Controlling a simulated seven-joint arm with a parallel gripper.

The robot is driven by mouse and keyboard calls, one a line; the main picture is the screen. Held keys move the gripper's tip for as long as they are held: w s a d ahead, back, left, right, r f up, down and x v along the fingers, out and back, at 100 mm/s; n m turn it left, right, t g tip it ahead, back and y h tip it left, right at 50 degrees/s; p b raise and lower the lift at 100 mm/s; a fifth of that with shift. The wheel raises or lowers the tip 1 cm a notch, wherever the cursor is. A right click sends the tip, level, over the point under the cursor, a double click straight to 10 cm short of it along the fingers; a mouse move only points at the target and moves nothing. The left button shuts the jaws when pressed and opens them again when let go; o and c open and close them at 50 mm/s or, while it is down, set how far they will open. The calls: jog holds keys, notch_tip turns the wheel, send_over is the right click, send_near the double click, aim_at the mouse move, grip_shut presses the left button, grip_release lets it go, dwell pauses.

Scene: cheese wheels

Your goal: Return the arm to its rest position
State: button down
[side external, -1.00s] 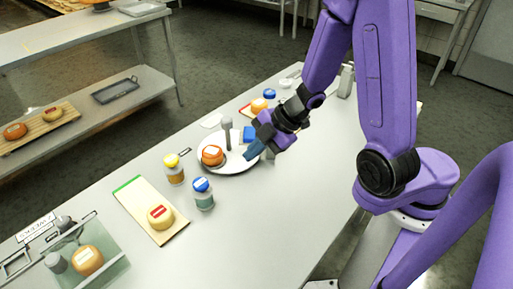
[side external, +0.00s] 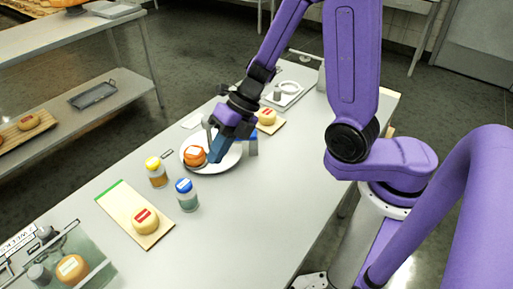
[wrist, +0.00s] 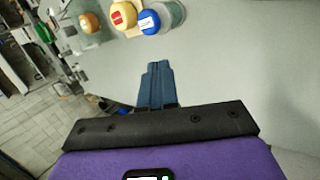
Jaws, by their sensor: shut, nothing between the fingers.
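My gripper (side external: 217,156) is over the white plate (side external: 232,159) in the side view, its blue fingers together and empty, pointing down. In the wrist view the closed fingers (wrist: 157,84) stand above bare table. An orange cheese wheel (side external: 194,156) sits on the plate, left of my fingertips. A grey upright piece (side external: 207,128) shows partly behind my gripper. I cannot tell whether the fingers touch the plate.
A yellow-lidded jar (side external: 156,173) and a blue-lidded jar (side external: 187,195) stand in front of the plate. A yellow cheese (side external: 145,221) lies on a board (side external: 120,207). The table's right front is clear.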

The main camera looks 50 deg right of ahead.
jog(key=s+d+r+m+g+h, duration=0.1)
jog(key=s+d+r+m+h, duration=0.2)
jog(key=s+d+m, duration=0.3)
jog(key=s+d+r+m+g+h, duration=0.1)
jog(key=s+d+m, duration=0.5)
jog(key=s+m, duration=0.7)
jog(key=shift+d+r+m+h, duration=0.25)
jog(key=shift+r+m+h, duration=0.65)
jog(key=shift+m+h, duration=0.3)
